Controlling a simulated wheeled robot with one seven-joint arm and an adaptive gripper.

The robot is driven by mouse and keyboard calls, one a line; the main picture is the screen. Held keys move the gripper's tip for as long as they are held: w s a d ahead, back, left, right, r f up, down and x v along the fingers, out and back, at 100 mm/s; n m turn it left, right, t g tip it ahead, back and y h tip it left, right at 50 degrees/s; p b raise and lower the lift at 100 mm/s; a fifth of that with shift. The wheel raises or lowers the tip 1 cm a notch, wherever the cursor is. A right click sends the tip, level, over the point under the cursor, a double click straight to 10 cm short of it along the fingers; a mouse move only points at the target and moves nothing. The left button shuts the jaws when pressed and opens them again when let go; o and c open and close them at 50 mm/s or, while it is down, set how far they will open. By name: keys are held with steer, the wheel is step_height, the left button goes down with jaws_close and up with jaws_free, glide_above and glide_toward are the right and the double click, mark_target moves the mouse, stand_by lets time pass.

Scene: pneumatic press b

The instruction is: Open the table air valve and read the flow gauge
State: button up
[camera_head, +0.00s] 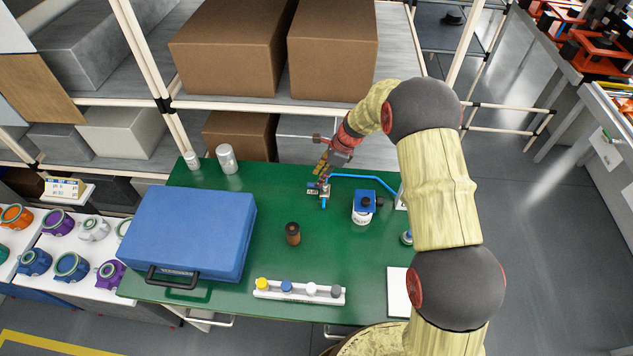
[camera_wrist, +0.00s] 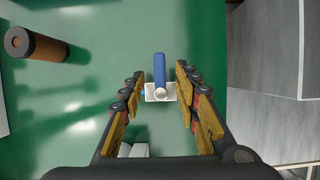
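The table air valve (camera_head: 325,190) is a small metal fitting on the green table, with a blue hose running right from it. In the wrist view its blue lever (camera_wrist: 159,68) points up the picture from a pale metal body (camera_wrist: 160,92). My gripper (camera_head: 323,172) is above the valve. In the wrist view my gripper (camera_wrist: 158,82) is open, with the lever's lower end and the body between its yellow-padded fingers, no contact visible. A blue and white unit with a dark round top (camera_head: 364,204) stands right of the valve; I cannot tell if it is the flow gauge, and no reading is legible.
A blue case (camera_head: 190,235) covers the table's left side. A white strip with coloured knobs (camera_head: 300,291) lies in front. Shelves with cardboard boxes (camera_head: 228,47) rise behind the table.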

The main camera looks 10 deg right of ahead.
steer(key=x, duration=0.3)
steer(key=shift+a+f, duration=0.1)
steer(key=shift+f, duration=0.2)
steer(key=shift+c, duration=1)
jaws_close()
